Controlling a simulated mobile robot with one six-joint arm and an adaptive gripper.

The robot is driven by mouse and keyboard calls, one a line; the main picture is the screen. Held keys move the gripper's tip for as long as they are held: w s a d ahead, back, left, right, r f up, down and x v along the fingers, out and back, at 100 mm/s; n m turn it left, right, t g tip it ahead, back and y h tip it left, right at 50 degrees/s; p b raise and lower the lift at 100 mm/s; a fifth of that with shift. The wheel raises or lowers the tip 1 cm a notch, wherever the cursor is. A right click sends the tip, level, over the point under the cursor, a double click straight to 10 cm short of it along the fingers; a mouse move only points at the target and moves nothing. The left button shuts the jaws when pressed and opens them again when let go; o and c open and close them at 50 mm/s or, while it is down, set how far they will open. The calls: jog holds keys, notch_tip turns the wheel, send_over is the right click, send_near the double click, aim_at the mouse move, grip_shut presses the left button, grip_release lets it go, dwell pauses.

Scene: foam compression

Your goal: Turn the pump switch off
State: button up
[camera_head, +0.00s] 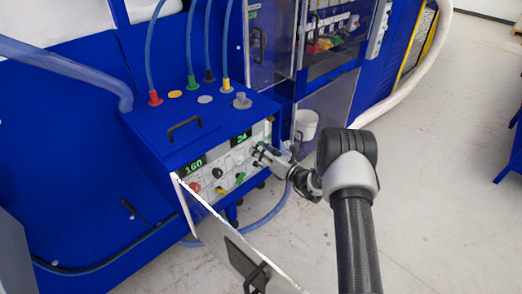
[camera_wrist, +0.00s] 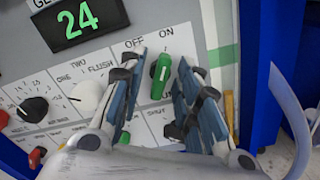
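A green switch knob (camera_wrist: 161,74) stands on the grey control panel (camera_head: 222,160) of the blue machine, below the printed words OFF at its left and ON at its right. Its upper end leans slightly right, toward ON. My gripper (camera_wrist: 160,88) is open, with one finger on each side of the knob. In the wrist view, gaps show between the knob and both fingers. In the head view my gripper (camera_head: 262,154) is at the right part of the panel and hides the knob. Labels under the fingers are hidden.
A white knob (camera_wrist: 88,96) marked ONE, TWO, FLUSH and a black knob (camera_wrist: 33,110) are left of my gripper. A display (camera_wrist: 80,18) reads 24; another display (camera_head: 193,167) reads 160. An open panel door (camera_head: 222,232) hangs in front below. A blue hose (camera_wrist: 292,125) runs at the right.

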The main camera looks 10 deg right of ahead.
grip_shut()
dwell(0.5)
jog(key=shift+n+b, duration=5.35)
jog(key=shift+n, duration=0.55)
